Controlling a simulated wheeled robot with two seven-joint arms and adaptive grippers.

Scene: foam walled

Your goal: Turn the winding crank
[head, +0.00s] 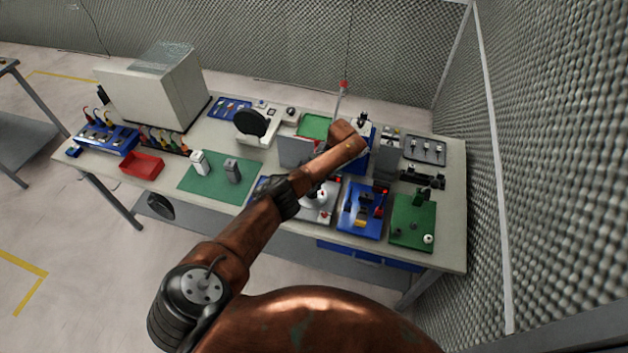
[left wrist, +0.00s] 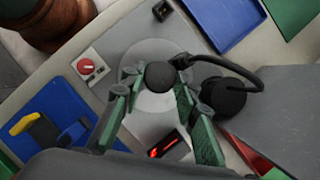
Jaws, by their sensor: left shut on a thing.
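The left wrist view shows a dark round knob (left wrist: 160,76) above a pale metal disc (left wrist: 155,101) on a grey base plate (left wrist: 128,40); I take it as the crank's handle. My left gripper (left wrist: 154,78) has its green-padded fingers on both sides of this knob and is shut on it. In the head view the grey base plate (head: 325,211) is partly covered by my left arm, and the gripper is hard to make out. My right gripper is in neither view.
A red knob (left wrist: 86,67) sits on the plate beside the disc. A black rounded part (left wrist: 227,97) with a curved arm is close to the right finger. A blue tray (head: 361,218) and a green board (head: 410,228) lie to the right. A green mat (head: 210,187) lies left.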

